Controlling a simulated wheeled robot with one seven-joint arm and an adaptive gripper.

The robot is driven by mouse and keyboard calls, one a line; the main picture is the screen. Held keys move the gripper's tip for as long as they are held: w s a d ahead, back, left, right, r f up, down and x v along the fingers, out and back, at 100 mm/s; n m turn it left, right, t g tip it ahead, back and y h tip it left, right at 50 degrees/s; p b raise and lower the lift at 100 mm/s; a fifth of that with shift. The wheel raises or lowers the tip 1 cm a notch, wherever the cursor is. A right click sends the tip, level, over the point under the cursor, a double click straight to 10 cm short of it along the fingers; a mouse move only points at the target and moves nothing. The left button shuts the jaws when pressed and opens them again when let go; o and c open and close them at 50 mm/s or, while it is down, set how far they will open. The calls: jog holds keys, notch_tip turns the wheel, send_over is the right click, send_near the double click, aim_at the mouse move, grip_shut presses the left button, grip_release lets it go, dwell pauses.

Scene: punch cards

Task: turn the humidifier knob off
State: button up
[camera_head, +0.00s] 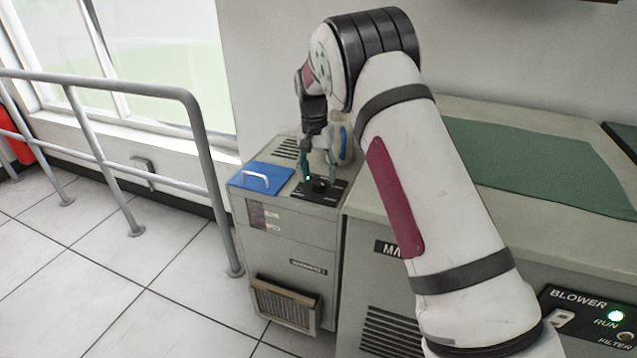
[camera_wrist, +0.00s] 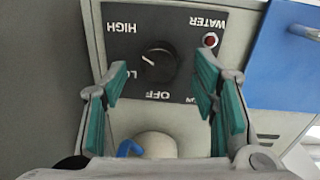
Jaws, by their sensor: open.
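The humidifier (camera_head: 280,225) is a grey-beige cabinet left of the long counter. On its top is a black panel (camera_head: 325,194) with a dark round knob (camera_head: 319,184). The panel lettering is upside down, with HIGH at upper left and OFF below the knob. My gripper (camera_wrist: 163,80) is open, with its green-padded fingers on either side of the knob and nothing between them that I can see held. In the head view my gripper (camera_head: 319,168) is just above the panel.
A blue lid (camera_head: 250,184) with a white handle lies left of the panel. A red lamp (camera_wrist: 210,40) sits by the WATER label. The counter (camera_head: 480,110) with a green mat (camera_head: 540,165) is at right. A grey railing (camera_head: 100,82) stands at left.

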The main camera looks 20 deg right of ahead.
jog(key=shift+d+f, duration=0.1)
jog(key=shift+f, duration=1.05)
jog(key=c, duration=1.2)
